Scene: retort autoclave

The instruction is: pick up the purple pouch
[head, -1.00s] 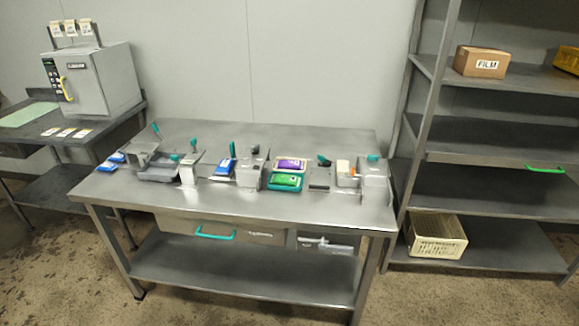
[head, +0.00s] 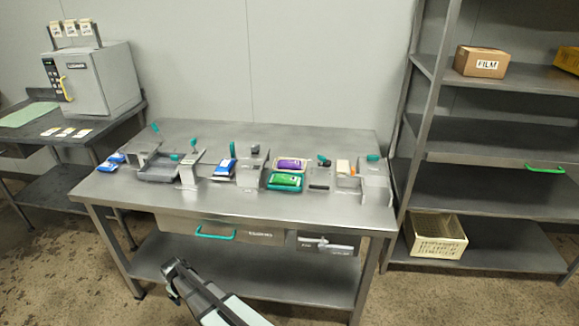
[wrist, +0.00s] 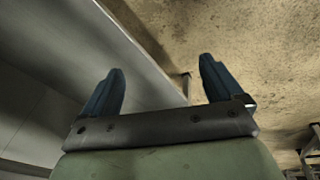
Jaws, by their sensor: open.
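The purple pouch (head: 291,164) lies on the steel table, right of the middle, in the head view. A green pouch (head: 286,180) lies directly in front of it, on or in a teal-edged holder. My gripper (head: 171,281) is low in front of the table, below the tabletop and well apart from the pouch. In the wrist view my gripper (wrist: 156,85) shows two dark blue fingers spread apart with nothing between them. The pouch is not in the wrist view.
Grey metal stands and fixtures (head: 252,174) line the tabletop on both sides of the pouches. Blue pouches (head: 223,168) lie further left. The table's front strip (head: 250,205) is clear. A shelf rack with a cream crate (head: 436,236) stands at right, an autoclave (head: 90,80) at left.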

